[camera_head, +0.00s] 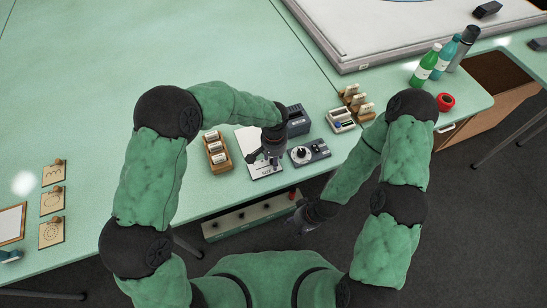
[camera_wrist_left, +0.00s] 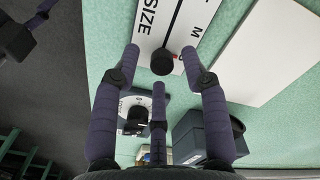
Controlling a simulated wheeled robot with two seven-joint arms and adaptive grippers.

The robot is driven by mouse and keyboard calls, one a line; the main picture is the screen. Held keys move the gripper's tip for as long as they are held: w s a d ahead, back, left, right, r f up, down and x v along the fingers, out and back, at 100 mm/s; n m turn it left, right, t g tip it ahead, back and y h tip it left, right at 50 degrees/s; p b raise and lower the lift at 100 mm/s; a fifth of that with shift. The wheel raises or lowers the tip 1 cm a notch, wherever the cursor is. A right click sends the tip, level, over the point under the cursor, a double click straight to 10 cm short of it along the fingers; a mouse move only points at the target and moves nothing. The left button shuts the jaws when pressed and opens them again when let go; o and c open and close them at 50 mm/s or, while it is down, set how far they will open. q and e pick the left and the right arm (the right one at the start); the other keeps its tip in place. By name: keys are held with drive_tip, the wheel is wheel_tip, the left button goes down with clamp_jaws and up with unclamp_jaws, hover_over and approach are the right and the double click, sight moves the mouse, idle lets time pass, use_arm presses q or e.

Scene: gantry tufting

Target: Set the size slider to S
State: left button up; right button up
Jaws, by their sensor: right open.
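The size slider panel (camera_wrist_left: 184,32) is white, with a black slot and the letters SIZE and M in the left wrist view. The letter S is not visible. My left gripper (camera_wrist_left: 160,53) is open over the panel, its fingers spread around the knob; I cannot tell whether they touch it. In the head view the left gripper (camera_head: 266,154) hides much of the panel (camera_head: 265,173). My right gripper (camera_head: 303,217) is open, low in front of the table edge.
A grey dial box (camera_head: 310,153) stands right of the panel, with a dark box (camera_head: 297,120) behind it. A wooden tray (camera_head: 217,153) is on the left. Bottles (camera_head: 425,66) and a red roll (camera_head: 445,101) stand far right. The left tabletop is mostly clear.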

use_arm(q)
wheel_tip(320, 180, up, 12)
idle(0.6)
idle(0.5)
